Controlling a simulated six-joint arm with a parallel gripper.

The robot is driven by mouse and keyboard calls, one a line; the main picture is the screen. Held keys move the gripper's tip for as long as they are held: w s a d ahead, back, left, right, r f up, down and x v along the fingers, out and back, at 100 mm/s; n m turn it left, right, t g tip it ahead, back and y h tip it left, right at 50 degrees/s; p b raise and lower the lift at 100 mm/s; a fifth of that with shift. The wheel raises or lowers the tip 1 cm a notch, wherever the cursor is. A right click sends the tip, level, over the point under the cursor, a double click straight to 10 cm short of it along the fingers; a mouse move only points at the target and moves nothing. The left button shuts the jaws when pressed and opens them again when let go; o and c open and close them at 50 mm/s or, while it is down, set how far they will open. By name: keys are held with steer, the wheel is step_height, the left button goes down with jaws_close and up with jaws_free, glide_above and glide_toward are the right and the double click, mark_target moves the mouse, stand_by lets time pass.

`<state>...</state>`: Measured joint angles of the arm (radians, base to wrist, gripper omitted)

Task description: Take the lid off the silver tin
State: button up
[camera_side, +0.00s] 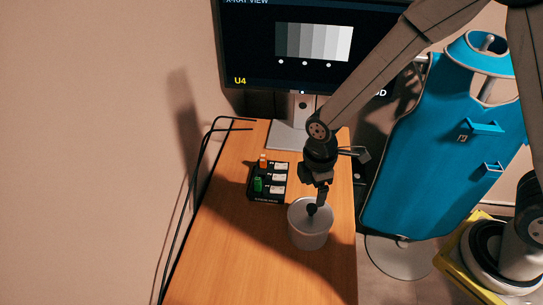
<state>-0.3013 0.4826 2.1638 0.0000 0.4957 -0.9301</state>
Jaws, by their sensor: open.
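The silver tin (308,236) stands upright on the wooden table near its right edge. Its round lid (299,215) is on top, with a dark knob (312,209) in the middle. My gripper (317,201) points down from above, with its fingers at the knob. The jaws are open. The fingers partly hide the knob and the lid's far side, and I cannot tell whether they touch the knob.
A black holder (269,182) with orange and green pieces lies behind and left of the tin. A monitor (300,45) stands at the back. Black cables (197,165) run along the table's left side. A blue apron (440,150) hangs at right. The table (240,260) is clear in front.

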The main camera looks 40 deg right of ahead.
mark_target(312, 207)
steer(key=shift+f, duration=0.1)
steer(key=shift+f, duration=1.2)
steer(key=shift+f, duration=2.6)
steer(key=shift+c, duration=0.2)
jaws_close()
